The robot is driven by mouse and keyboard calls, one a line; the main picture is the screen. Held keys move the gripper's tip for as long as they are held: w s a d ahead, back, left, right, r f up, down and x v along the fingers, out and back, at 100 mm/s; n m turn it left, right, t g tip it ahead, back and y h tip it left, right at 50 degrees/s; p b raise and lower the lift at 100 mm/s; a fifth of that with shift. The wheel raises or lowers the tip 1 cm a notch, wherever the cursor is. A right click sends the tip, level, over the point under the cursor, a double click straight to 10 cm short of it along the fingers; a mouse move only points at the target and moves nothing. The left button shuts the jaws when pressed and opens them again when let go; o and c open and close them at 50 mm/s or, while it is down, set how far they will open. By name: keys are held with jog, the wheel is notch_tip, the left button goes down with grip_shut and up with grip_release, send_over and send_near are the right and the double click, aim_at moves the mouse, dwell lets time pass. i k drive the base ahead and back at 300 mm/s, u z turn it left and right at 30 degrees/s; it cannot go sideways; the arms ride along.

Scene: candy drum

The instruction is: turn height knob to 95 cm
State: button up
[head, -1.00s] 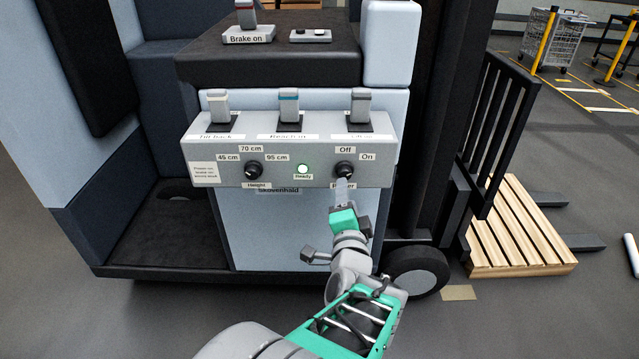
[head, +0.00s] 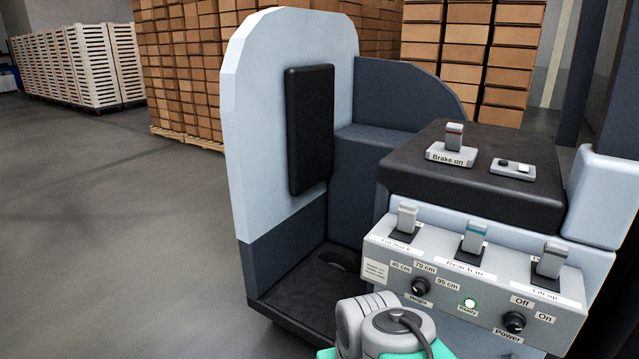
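The black height knob (head: 420,287) is on the left of the grey control panel (head: 395,250), above its Height label. Labels 45 cm (head: 401,266), 70 cm (head: 425,267) and 95 cm (head: 447,283) sit around it from left to right. The knob is too small to tell which label it points at. The green Ready lamp (head: 470,304) is lit. The black Power knob (head: 514,322) is at the right, with Off and On labels. My gripper is out of view; only part of my arm shows at the bottom edge, below the panel.
Three levers (head: 473,237) stand along the panel's top. A Brake on lever (head: 453,140) is on the dark console (head: 400,172) behind. The truck's tall padded side (head: 250,130) is at left. Stacked boxes (head: 185,70) stand behind; open floor lies at left.

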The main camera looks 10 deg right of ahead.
aim_at(421, 286)
jog(key=u, duration=2.1)
jog(key=i, duration=0.8)
jog(key=z, duration=2.55)
